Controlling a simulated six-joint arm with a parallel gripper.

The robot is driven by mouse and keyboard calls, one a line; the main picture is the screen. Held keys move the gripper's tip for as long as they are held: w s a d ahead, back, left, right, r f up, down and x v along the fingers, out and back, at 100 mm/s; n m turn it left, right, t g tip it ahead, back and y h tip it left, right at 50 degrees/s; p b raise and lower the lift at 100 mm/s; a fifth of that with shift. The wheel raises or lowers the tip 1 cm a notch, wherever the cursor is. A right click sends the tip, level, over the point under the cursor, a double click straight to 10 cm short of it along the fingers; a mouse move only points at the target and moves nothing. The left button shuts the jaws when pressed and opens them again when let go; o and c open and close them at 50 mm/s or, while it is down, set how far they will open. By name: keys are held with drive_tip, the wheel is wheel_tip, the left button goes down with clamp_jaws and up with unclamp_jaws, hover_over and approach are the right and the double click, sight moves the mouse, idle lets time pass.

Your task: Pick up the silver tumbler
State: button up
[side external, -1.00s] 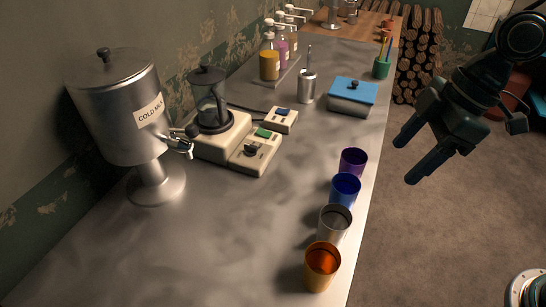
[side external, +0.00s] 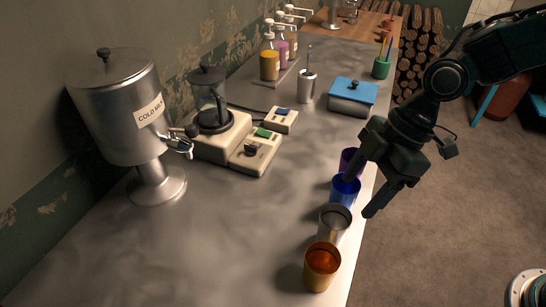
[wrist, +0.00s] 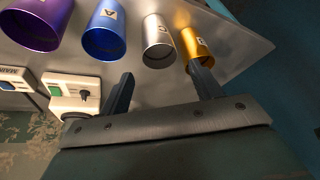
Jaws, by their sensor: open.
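The silver tumbler (side external: 334,226) stands upright near the counter's right edge in the side view, between the blue tumbler (side external: 345,190) and the orange-gold tumbler (side external: 322,268). In the wrist view the silver tumbler (wrist: 156,38) shows ahead of the space between my fingers, with the gold tumbler (wrist: 194,46) near the right fingertip. My gripper (side external: 360,197) is open and empty, by the blue and silver tumblers. It also shows in the wrist view (wrist: 163,82). The purple tumbler (side external: 349,160) is partly hidden behind my gripper.
A cold milk dispenser (side external: 117,110) stands at the left. A blender-like appliance (side external: 212,115) and a small control box (side external: 254,152) stand beyond it. A blue-lidded box (side external: 352,97) sits farther back. The counter (side external: 240,235) left of the tumblers is clear.

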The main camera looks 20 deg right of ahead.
sight(346, 208)
drive_tip(key=shift+x, duration=2.8)
drive_tip(key=shift+f, duration=0.1)
drive_tip(key=shift+x, duration=2.5)
drive_tip(key=shift+c, duration=0.4)
drive_tip(key=c, duration=0.7)
